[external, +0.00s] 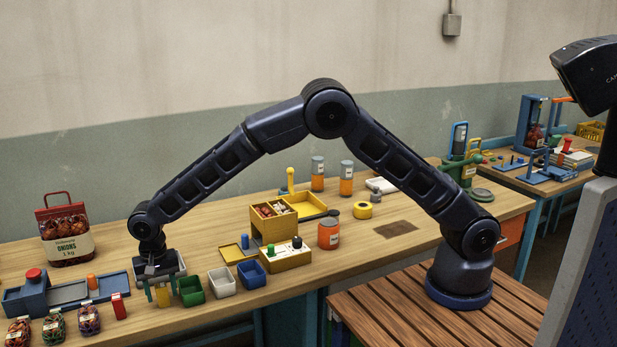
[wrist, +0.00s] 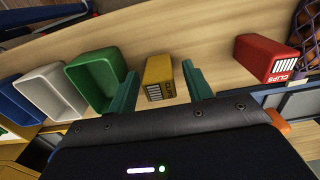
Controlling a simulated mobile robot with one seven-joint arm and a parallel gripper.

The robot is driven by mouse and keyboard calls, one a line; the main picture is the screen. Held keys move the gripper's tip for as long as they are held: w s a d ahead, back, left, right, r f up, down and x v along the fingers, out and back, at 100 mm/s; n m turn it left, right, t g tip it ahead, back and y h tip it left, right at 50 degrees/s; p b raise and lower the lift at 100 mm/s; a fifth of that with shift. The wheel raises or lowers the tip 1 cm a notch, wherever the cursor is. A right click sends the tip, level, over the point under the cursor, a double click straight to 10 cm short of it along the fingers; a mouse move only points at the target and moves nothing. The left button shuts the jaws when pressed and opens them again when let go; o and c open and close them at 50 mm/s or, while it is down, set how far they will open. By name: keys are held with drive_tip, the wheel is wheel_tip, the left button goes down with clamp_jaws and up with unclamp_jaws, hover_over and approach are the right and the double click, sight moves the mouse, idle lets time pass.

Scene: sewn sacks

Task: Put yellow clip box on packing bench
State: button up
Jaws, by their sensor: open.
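The yellow clip box (wrist: 158,77), small with a dark barred label, stands on the long wooden bench (external: 385,215) near its front edge. In the external view the box (external: 162,297) shows under my gripper (external: 160,287). In the wrist view my gripper (wrist: 162,87) is open, with its green fingers on either side of the box and gaps visible on both sides. Which bench is the packing bench is not marked; a second bench (external: 560,182) stands at the back right.
A green bin (external: 192,291), a white bin (external: 222,282) and a blue bin (external: 251,274) stand right of the box. A red clip box (external: 119,306) and several netted sacks are to its left. A yellow stand (external: 287,258) is farther right.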

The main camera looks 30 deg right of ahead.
sight(160, 285)
wheel_tip(160, 285, up, 12)
drive_tip(key=shift+f, duration=0.25)
